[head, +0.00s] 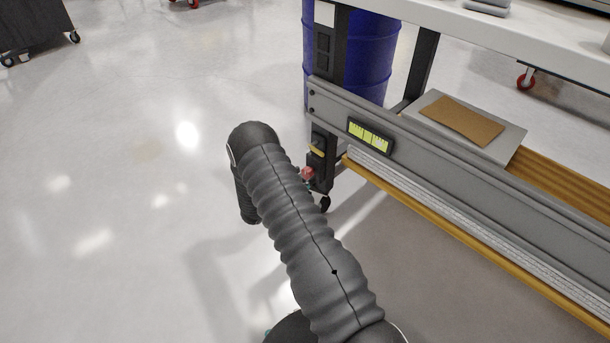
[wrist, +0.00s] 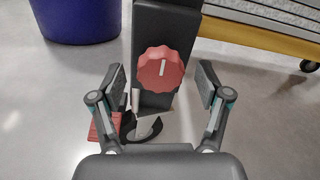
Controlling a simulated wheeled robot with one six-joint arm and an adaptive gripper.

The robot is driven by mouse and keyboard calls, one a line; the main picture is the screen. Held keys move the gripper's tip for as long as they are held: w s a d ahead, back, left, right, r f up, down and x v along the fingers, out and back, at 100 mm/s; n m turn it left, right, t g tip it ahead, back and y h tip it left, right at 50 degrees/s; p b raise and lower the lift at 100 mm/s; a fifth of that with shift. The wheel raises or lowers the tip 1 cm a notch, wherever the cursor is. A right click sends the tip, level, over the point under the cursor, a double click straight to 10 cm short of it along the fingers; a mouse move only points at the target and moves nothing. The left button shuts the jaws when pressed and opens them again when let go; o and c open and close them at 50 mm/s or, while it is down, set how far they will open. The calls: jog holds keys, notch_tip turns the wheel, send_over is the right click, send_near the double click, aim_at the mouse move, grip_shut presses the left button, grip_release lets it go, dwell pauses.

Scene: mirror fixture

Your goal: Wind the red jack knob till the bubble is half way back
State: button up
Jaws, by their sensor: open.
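The red jack knob (wrist: 161,69) is a scalloped disc with a white line, on the front of a dark post (wrist: 166,25) in the wrist view. The line stands close to upright. My gripper (wrist: 161,88) is open, with one finger on each side of the knob and clear gaps to both. The yellow-green bubble level (head: 369,136) sits on the grey rail (head: 420,150). Its dark marks show, but I cannot tell the bubble's exact place.
A blue drum (head: 375,55) stands behind the bench leg. A red pedal-like part (wrist: 104,125) lies low at the left of the post, near the left finger. A yellow-edged shelf (head: 450,228) runs to the right.

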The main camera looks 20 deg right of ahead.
jog(key=shift+w+d, duration=0.1)
jog(key=shift+d, duration=0.25)
jog(key=c, duration=1.2)
jog(key=shift+o, duration=0.2)
jog(key=shift+n, duration=0.3)
